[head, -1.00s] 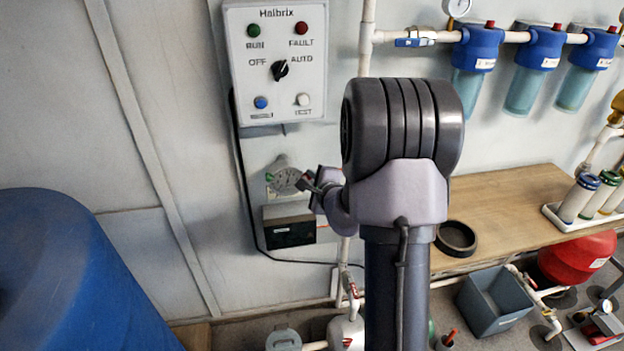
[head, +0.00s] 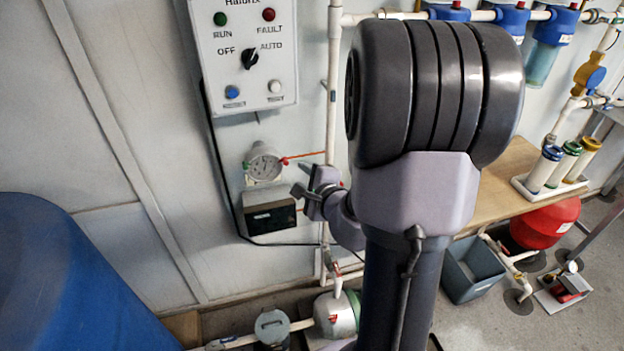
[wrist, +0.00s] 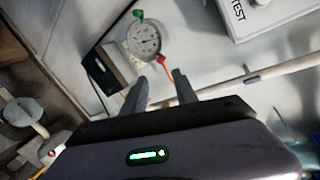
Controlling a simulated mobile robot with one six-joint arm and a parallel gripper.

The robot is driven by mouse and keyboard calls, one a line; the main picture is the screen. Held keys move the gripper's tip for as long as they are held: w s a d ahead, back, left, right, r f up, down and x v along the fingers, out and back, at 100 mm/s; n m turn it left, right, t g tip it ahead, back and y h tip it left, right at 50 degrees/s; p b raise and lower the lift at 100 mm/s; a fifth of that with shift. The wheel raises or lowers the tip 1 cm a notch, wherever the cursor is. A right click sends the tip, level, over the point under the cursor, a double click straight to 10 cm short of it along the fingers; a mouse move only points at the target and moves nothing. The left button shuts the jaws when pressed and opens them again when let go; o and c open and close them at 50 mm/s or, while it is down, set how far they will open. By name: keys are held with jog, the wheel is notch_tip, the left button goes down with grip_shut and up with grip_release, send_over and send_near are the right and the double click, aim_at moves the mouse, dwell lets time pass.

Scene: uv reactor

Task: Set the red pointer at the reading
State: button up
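A round white-faced gauge (head: 263,163) is on the wall under the control box. It also shows in the wrist view (wrist: 145,40), beyond my fingers. A small green piece (wrist: 138,14) and a small red piece (wrist: 161,62) sit on opposite sides of its rim; a thin red line runs from the red piece. The red pointer cannot be told apart on the dial, and its reading is too small to read. My gripper (wrist: 160,86) is open, with an empty gap between its fingers. In the head view my gripper (head: 304,191) is right of and below the gauge, apart from it.
A black box (head: 270,217) is below the gauge. The control box (head: 245,55) hangs above it. A white vertical pipe (head: 333,100) runs close to the right. A large blue tank (head: 60,275) fills the lower left. A wooden bench (head: 505,185) is at right.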

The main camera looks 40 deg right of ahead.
jog(key=b+v, duration=0.5)
jog(key=b, duration=0.3)
jog(key=shift+s+r, duration=0.1)
jog(key=shift+s, duration=0.05)
